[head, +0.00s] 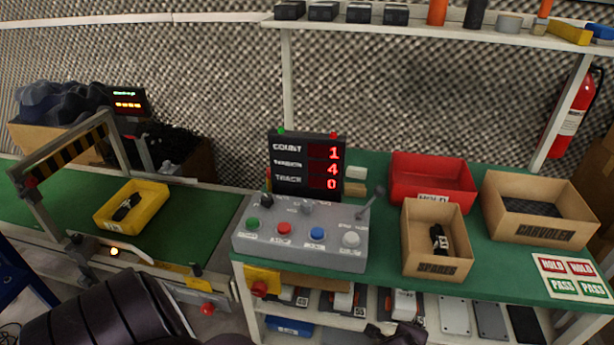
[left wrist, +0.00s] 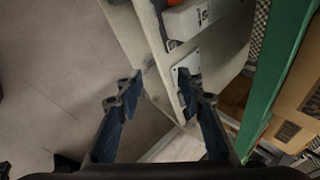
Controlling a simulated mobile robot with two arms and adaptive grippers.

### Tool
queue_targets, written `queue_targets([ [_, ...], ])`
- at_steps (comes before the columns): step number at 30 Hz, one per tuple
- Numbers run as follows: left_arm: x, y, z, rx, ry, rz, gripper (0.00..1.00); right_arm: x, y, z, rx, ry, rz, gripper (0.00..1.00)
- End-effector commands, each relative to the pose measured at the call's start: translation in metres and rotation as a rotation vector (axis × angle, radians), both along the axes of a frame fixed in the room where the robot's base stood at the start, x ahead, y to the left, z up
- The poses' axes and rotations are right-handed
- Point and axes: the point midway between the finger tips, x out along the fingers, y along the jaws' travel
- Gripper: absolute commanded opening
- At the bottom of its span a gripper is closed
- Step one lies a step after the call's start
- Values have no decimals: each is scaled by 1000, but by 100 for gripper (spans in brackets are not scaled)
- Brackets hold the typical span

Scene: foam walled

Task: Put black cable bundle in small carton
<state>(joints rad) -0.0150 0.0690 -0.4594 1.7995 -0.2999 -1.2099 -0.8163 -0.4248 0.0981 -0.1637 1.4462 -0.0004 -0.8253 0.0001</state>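The small carton (head: 437,267), marked SPARES, stands open on the green bench right of the grey button console. A black bundle (head: 438,240) with a pale band lies inside it. A similar black bundle (head: 127,207) lies in a yellow bin (head: 153,213) on the left conveyor. In the left wrist view my left gripper (left wrist: 157,84) has its fingers apart with nothing between them, beside the bench edge and over the lower shelf and floor. A dark part at the bottom of the head view cannot be identified surely. My right gripper does not show clearly.
A red bin (head: 433,180) and a larger carton (head: 538,230) holding dark material stand around the small carton. The grey console (head: 300,246) with its lever and counter display (head: 305,163) is to the left. A shelf (head: 430,30) runs above. Green bench shows between console and carton.

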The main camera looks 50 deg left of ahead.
Motion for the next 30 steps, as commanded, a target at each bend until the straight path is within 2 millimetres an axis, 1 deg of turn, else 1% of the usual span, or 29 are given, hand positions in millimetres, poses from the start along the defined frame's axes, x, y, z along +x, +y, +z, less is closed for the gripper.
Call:
queue_targets([
  [1, -35, 14, -50, -103, 80, 128, 35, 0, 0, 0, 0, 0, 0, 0],
  [2, -54, 20, -75, -162, 119, 208, 35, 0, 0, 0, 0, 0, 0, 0],
  [3, -79, 29, -105, -232, 165, 312, 35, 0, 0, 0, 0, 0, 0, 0],
  [5, -118, 43, -144, -317, 229, 466, 35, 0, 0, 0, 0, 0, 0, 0],
  [6, -143, 51, -166, -364, 264, 563, 35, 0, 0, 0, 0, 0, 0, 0],
  [8, -179, 63, -193, -420, 308, 698, 35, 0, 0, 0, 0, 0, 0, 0],
  [9, -200, 70, -207, -450, 330, 777, 35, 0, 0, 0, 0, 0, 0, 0],
  [10, -213, 75, -216, -468, 342, 830, 35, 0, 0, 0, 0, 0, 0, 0],
  [12, -239, 83, -231, -500, 363, 930, 35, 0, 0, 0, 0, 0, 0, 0],
  [15, -259, 89, -241, -526, 377, 1012, 35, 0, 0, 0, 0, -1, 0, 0],
  [16, -262, 90, -243, -529, 378, 1023, 35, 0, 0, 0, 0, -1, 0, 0],
  [18, -264, 92, -244, -534, 380, 1037, 35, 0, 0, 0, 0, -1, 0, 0],
  [30, -264, 91, -244, -532, 380, 1033, 35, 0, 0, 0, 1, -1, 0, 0],
])
